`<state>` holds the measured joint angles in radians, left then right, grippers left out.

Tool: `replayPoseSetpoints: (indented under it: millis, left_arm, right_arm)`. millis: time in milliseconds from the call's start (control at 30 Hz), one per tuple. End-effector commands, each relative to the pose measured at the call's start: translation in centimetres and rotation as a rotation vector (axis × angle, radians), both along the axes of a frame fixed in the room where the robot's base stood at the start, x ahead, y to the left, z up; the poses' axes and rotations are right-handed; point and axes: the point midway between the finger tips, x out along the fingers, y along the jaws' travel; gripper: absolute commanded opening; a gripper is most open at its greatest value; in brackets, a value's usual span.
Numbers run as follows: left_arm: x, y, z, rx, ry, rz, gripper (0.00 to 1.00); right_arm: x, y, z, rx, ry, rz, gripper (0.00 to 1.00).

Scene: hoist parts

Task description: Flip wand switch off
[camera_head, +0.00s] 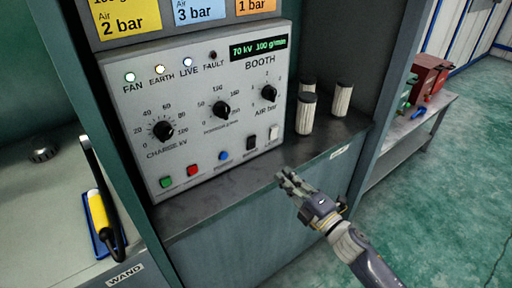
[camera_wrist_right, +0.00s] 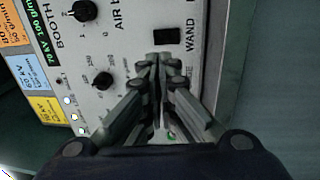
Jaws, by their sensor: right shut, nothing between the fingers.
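The wand switch (camera_head: 251,143) is a small black rocker on the lower right of the grey booth control panel (camera_head: 210,130). In the right wrist view the wand switch (camera_wrist_right: 166,36) shows beside its WAND label, with the panel turned sideways. I cannot tell which way the rocker is tipped. My right gripper (camera_head: 285,180) is in front of the panel, below and to the right of the switch, apart from it. In the wrist view the right gripper (camera_wrist_right: 156,65) has its fingers together and empty, with the tips just below the switch in the picture. My left gripper is out of view.
A pale switch (camera_head: 273,133) sits right of the wand switch; a blue button (camera_head: 223,156) sits left. White ribbed cylinders (camera_head: 306,113) stand on the ledge right of the panel. A yellow-handled tool (camera_head: 99,212) rests on the left bench by a WAND label (camera_head: 125,275).

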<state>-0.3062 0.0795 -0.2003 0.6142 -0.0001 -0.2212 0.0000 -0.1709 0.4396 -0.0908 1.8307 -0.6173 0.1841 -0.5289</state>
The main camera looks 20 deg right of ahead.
Motion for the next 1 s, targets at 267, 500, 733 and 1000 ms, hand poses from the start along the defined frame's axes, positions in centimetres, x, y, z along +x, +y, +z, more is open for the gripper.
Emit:
replayPoseSetpoints:
  millis: [267,500,733,1000]
  left_arm:
    - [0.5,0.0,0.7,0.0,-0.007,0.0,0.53]
    - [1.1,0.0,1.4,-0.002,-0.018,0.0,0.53]
    - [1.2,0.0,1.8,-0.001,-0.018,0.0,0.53]
    - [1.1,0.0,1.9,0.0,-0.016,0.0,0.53]
  right_arm:
    - [3.2,1.1,0.7,0.002,-0.002,0.0,0.0]
    - [7.6,2.7,1.3,0.003,-0.002,-0.001,0.0]
    - [11.2,4.1,1.6,0.002,0.0,0.0,0.0]
    - [12.9,4.7,1.7,0.002,0.001,0.0,0.0]
